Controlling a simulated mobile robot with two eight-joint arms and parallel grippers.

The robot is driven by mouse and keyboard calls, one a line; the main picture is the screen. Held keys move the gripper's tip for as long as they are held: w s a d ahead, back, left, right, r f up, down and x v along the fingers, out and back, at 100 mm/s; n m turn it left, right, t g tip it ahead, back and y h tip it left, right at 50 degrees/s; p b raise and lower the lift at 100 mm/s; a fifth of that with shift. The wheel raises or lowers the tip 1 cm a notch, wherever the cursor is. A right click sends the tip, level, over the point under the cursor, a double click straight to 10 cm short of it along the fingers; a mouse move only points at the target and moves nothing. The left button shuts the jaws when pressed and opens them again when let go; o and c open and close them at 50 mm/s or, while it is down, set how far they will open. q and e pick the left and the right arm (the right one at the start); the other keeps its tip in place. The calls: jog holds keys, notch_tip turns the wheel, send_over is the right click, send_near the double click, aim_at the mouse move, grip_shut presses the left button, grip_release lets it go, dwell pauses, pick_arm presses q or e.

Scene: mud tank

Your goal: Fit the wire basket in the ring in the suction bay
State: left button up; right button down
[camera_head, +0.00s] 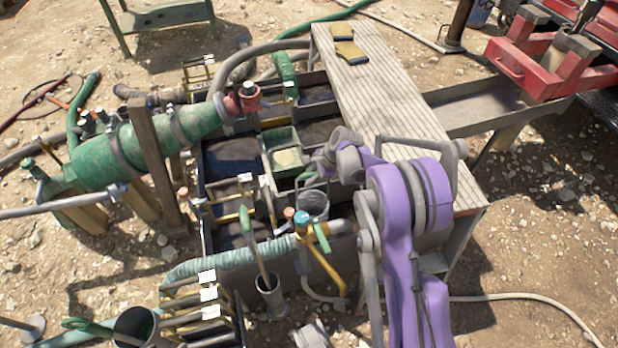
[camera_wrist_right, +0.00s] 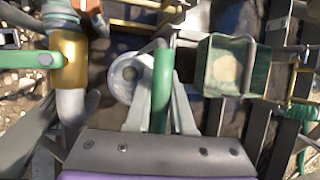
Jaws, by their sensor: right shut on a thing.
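My right gripper (camera_head: 318,162) reaches from the right over the tank, at the end of my purple arm. In the right wrist view, its grey fingers (camera_wrist_right: 160,105) are shut on a green upright handle (camera_wrist_right: 163,85). What hangs below the handle is mostly hidden by the fingers. A grey mesh-like cup (camera_head: 313,204), which may be the wire basket, stands near the gripper in the head view. A pale grey round part (camera_wrist_right: 124,78) shows left of the fingers in the right wrist view; I cannot tell whether it is the ring.
A green box (camera_head: 284,150) stands in the tank beyond the gripper. A ribbed wooden board (camera_head: 385,95) runs along the right side. Valves with orange and green handles (camera_head: 302,220) and a teal hose (camera_head: 230,258) lie in front. A large green pump (camera_head: 150,145) stands left.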

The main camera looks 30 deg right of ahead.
jog(key=shift+f, duration=0.15)
notch_tip(320, 180, down, 7)
jog(key=b, duration=0.5)
dwell(1.4)
jog(key=shift+f+b, duration=0.4)
jog(key=shift+f, duration=0.2)
dwell(0.9)
jog(key=c, duration=0.7)
grip_release()
jog(key=p+v, duration=0.3)
jog(key=v, duration=0.8)
